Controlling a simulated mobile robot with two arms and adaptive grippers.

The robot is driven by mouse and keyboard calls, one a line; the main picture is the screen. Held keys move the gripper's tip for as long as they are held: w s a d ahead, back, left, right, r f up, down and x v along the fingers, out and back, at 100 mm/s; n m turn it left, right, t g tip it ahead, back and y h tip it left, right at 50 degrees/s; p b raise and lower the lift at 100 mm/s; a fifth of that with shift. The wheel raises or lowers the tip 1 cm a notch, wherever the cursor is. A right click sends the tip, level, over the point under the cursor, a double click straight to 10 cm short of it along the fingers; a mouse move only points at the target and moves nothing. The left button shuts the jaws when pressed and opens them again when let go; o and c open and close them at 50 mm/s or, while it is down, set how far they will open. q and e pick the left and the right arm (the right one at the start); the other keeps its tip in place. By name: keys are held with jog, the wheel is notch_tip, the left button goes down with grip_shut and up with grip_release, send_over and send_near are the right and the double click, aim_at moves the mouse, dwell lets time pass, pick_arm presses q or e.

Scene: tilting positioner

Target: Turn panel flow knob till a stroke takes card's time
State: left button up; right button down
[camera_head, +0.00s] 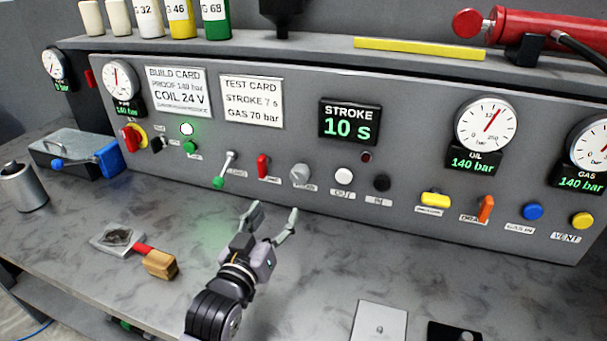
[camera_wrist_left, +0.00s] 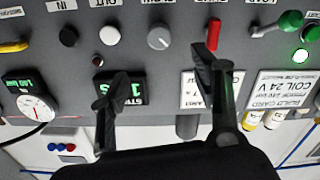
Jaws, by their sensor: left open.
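The grey flow knob (camera_head: 300,174) sits on the panel between a red lever (camera_head: 263,166) and a white OUT button (camera_head: 344,176); its label is too small to read. The stroke display (camera_head: 348,122) reads 10 s. The test card (camera_head: 252,100) reads STROKE 7 s, GAS 70 bar. My left gripper (camera_head: 274,212) is open and empty, in front of and below the knob, apart from it. In the left wrist view, which is upside down, the knob (camera_wrist_left: 160,37) lies beyond the fingertips, between their lines. My right gripper is not in view.
A green-tipped toggle lever (camera_head: 225,170) stands left of the red lever. A black IN button (camera_head: 381,183), yellow switch (camera_head: 435,199) and orange lever (camera_head: 485,208) are to the right.

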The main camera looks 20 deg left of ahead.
pick_arm(q)
send_near(298, 177)
jog(key=w+p, duration=0.2)
jog(key=w, duration=0.9)
jog(key=shift+w+d, duration=0.1)
jog(key=shift+w, duration=0.3)
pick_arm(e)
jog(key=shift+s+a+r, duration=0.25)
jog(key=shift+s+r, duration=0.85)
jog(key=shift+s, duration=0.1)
pick_arm(q)
jog(key=shift+c, duration=0.6)
jog(key=c, duration=1)
jog(key=shift+c, duration=0.2)
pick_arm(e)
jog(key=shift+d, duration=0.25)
pick_arm(q)
jog(key=shift+m, duration=0.3)
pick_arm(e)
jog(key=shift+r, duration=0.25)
